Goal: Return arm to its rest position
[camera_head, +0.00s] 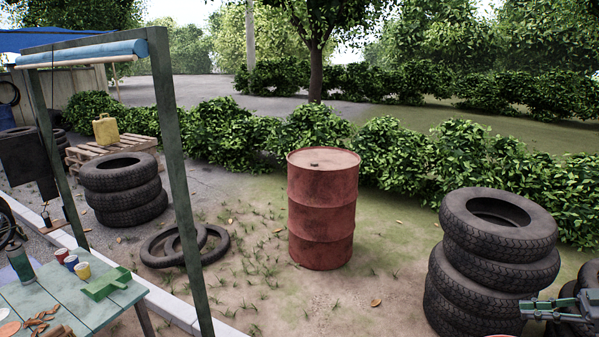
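My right gripper (532,309) shows at the lower right edge, pointing left in front of the stacked tires. Its grey-green fingers are small and partly merge with the dark tires, so I cannot tell whether they are open or shut. I see no object held in it. Most of the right arm is cut off by the frame edge. My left gripper and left arm are not in view.
A tall tire stack (490,270) stands beside my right gripper. A red barrel (322,215) stands upright on open grass at the centre. A green table (75,310) with cups and small items is at lower left, near a green metal frame (175,150).

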